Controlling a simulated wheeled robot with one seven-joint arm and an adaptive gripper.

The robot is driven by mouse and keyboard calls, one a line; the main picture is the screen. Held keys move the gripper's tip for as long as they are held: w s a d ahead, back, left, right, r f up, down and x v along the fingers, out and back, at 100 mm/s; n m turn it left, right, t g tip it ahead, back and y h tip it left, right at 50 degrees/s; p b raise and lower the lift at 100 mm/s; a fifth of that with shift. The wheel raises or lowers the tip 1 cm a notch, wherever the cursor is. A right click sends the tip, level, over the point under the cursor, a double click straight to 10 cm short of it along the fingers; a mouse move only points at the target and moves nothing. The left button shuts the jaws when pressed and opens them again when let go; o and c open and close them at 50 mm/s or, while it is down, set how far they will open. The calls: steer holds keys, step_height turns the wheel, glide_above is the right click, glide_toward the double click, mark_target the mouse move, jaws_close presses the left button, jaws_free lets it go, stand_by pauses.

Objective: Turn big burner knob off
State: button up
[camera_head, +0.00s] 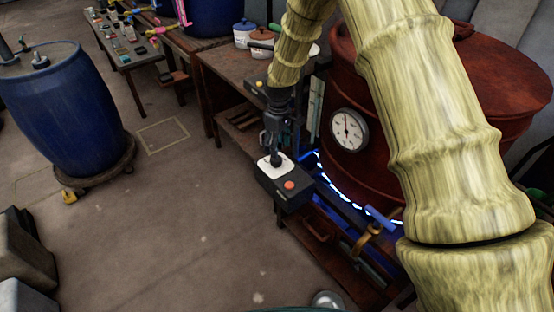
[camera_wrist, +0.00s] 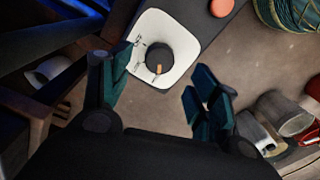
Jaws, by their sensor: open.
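The burner knob (camera_wrist: 158,58) is black and round, on a white dial plate (camera_wrist: 177,30) of a dark control box. Its orange mark points toward the bottom of the wrist view. In the head view the knob (camera_head: 277,160) shows on top of the box (camera_head: 284,199), partly hidden by my gripper (camera_head: 272,146). In the wrist view my gripper (camera_wrist: 164,76) is open and empty, with the knob ahead, nearer the left finger. Contact cannot be told. Blue-white burner flames (camera_head: 340,190) glow under the red vat (camera_head: 378,150).
An orange-red button (camera_head: 289,185) sits on the same box, close to the knob. A gauge (camera_head: 349,130) is on the vat. A wooden bench (camera_head: 225,62) stands behind, and a blue barrel (camera_head: 62,115) stands left. The floor between is mostly clear.

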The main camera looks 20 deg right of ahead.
mark_target(276, 161)
step_height(276, 161, down, 7)
steer(key=shift+r, duration=0.15)
stand_by(0.4)
steer(key=shift+a, duration=0.1)
steer(key=c, duration=1)
